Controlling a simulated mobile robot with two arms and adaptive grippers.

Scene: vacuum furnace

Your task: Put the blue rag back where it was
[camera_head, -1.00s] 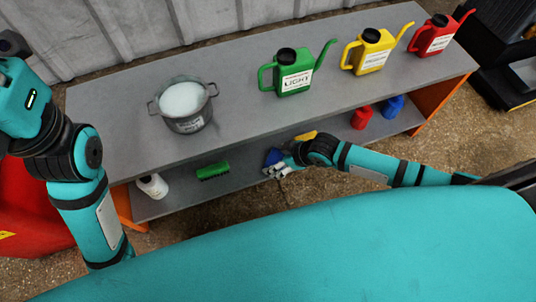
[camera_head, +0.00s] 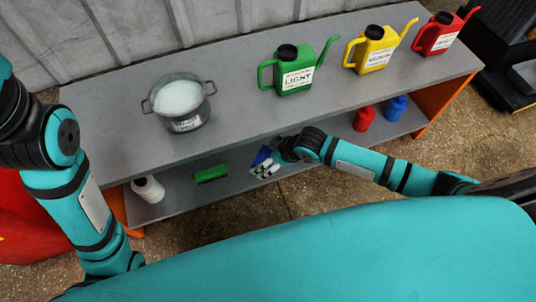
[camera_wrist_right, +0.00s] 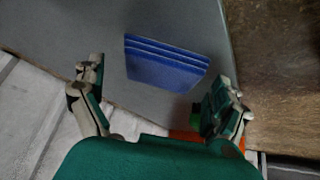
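The blue rag (camera_wrist_right: 165,62) is a folded stack with several layers, lying against the grey surface of the shelf in the right wrist view. In the head view it shows as a small blue patch (camera_head: 262,155) at the lower shelf, partly hidden by my right gripper (camera_head: 265,168). In the wrist view my right gripper (camera_wrist_right: 158,76) is open, with its fingers spread apart on either side of the rag and a visible gap to both. My left arm is at the left of the head view; its gripper is out of frame.
The lower shelf (camera_head: 180,199) holds a white bottle (camera_head: 148,189), a green brush (camera_head: 211,174), a red container (camera_head: 364,118) and a blue container (camera_head: 396,108). The tabletop (camera_head: 235,115) above carries a pot (camera_head: 181,103) and green, yellow and red cans (camera_head: 295,72).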

